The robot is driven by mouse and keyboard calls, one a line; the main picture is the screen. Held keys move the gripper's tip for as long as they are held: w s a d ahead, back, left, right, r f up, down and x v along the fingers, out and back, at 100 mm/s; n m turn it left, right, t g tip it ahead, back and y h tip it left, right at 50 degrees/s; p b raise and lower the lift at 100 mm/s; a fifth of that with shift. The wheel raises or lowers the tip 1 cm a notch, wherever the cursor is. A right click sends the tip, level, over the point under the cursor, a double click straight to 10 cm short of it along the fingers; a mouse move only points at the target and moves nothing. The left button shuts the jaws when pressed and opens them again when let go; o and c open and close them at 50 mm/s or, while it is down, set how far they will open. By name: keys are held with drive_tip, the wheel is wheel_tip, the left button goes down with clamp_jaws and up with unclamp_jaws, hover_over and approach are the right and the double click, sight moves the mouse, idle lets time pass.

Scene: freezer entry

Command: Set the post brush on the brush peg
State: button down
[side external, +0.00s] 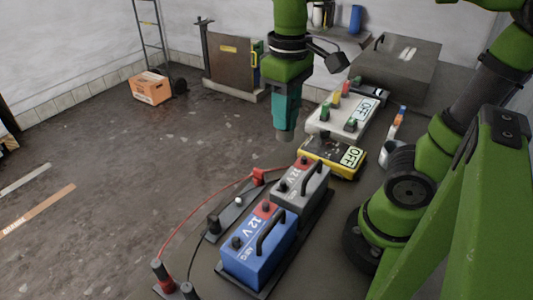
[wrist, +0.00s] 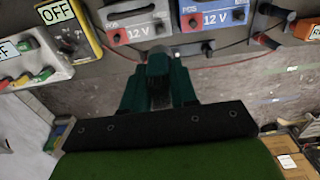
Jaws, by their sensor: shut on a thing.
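My gripper (side external: 286,122), with teal fingers, points down in the side view, above the floor side of the bench near the yellow meter. It is shut on a short grey cylindrical piece, taken as the post brush (side external: 284,136), whose end shows just below the fingertips. In the wrist view the fingers (wrist: 158,85) close around it; its upper part is hidden. The grey battery (side external: 300,184) and blue battery (side external: 258,243) with 12 V labels stand apart from the gripper, toward the front. I cannot tell which upright piece is the brush peg.
A yellow meter (side external: 332,158) and a white charger (side external: 344,114), both showing OFF, stand beyond the batteries. Red and black leads run along a dark strip (side external: 232,212) beside the batteries. A cup of coloured tools (side external: 391,152) stands at right. Open floor lies left.

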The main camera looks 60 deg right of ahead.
drive_tip(key=w+a+f+n, duration=0.1)
drive_tip(key=w+f+n, duration=0.2)
drive_tip(key=w+f, duration=0.2)
drive_tip(key=w+a+f+n, duration=0.2)
drive_tip(key=w+f, duration=0.3)
drive_tip(key=f, duration=0.5)
drive_tip(key=shift+a+f+n, duration=0.3)
drive_tip(key=shift+f+n, duration=0.1)
drive_tip(key=shift+n, duration=0.1)
drive_tip(key=shift+w, duration=0.1)
drive_tip(key=shift+f, duration=2)
drive_tip(key=shift+f, duration=1.4)
drive_tip(key=c, duration=0.8)
unclamp_jaws()
